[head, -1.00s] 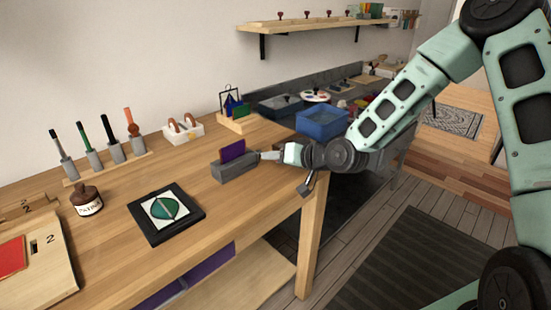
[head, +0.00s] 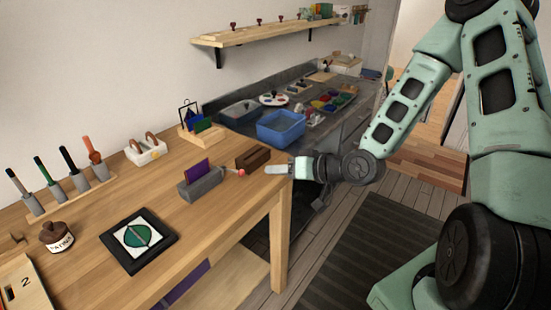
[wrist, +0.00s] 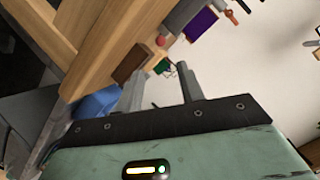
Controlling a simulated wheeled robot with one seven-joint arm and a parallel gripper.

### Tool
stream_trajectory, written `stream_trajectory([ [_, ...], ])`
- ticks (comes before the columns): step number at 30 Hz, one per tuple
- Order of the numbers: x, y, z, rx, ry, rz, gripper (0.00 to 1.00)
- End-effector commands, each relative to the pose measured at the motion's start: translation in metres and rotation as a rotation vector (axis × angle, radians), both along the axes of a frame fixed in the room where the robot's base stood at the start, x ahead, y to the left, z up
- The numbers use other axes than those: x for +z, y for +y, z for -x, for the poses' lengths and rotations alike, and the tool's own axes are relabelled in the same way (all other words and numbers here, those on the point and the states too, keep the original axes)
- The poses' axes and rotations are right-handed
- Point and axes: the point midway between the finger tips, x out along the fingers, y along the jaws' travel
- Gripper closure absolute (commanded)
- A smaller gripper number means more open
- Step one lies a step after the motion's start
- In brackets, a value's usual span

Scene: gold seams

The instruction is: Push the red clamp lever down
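The red clamp lever (head: 242,172) is a small red knob on a short rod. It sticks out from the right end of the grey clamp block (head: 202,185), looking roughly level. A purple plate (head: 195,172) stands upright in the block. The red knob also shows in the wrist view (wrist: 160,41), beyond my fingers. My gripper (head: 276,169) is to the right of the knob, apart from it, near the bench's right edge. In the wrist view my gripper (wrist: 159,77) has its two fingers spread with nothing between them.
A brown wooden block (head: 253,157) stands just behind the lever. A blue tub (head: 281,127) sits on the grey counter beyond. A black-framed green glass piece (head: 138,238) lies on the wooden bench (head: 185,225). Bench top in front of the clamp is clear.

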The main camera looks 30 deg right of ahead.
Motion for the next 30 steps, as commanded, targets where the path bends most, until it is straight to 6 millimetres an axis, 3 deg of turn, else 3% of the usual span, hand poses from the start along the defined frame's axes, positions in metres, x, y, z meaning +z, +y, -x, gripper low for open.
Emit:
stream_trajectory([
  [1, 0.008, -0.001, 0.001, -0.001, 0.002, -0.004, 0.62],
  [8, 0.012, -0.006, 0.008, -0.002, 0.004, -0.004, 0.62],
  [30, 0.008, -0.009, 0.020, 0.002, 0.002, 0.003, 0.62],
])
